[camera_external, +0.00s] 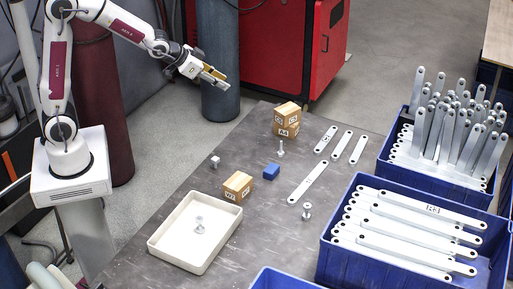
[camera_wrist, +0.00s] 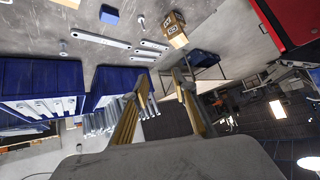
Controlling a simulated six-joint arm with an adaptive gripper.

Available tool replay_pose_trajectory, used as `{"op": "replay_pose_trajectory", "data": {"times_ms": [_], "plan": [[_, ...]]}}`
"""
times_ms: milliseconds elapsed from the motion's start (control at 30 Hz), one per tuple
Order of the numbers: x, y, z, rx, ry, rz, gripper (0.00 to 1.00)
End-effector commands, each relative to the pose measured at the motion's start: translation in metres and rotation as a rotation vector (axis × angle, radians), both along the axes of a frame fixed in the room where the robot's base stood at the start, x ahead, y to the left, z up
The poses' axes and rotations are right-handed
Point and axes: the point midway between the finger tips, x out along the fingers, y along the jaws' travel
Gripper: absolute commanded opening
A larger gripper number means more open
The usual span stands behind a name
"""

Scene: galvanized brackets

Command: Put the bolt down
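My gripper (camera_external: 215,77) is raised high, beyond the table's far left edge. In the wrist view its two fingers (camera_wrist: 155,86) are spread apart with nothing visible between them. One bolt (camera_external: 199,226) stands head-down in the cream tray (camera_external: 155,241). Another bolt (camera_external: 281,150) stands on the table near the far wooden block; it also shows in the wrist view (camera_wrist: 140,21). A third bolt (camera_external: 307,211) stands right of the long flat bracket, seen too in the wrist view (camera_wrist: 63,48). My gripper is well away from all of them.
Wooden blocks (camera_external: 238,186) (camera_external: 287,119), a blue block (camera_external: 271,172) and a small pale cube (camera_external: 215,161) are on the grey table (camera_external: 245,240). Several flat brackets (camera_external: 308,183) lie at right. Blue bins (camera_external: 335,260) (camera_external: 445,187) hold more brackets. A red cabinet (camera_external: 280,45) stands behind.

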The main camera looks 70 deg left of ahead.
Motion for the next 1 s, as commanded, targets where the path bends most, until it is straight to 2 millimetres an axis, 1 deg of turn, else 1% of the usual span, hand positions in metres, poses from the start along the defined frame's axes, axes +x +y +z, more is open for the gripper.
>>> {"op": "replay_pose_trajectory", "data": {"times_ms": [33,200,500,800,1000], "plan": [[0.009,0.002,-0.008,0.000,-0.005,-0.003,0.27],[0.037,0.006,-0.029,0.001,-0.039,-0.021,0.27],[0.081,0.011,-0.070,-0.007,-0.101,-0.054,0.27],[0.116,0.014,-0.118,-0.028,-0.161,-0.089,0.27],[0.132,0.014,-0.153,-0.047,-0.202,-0.113,0.27]]}}
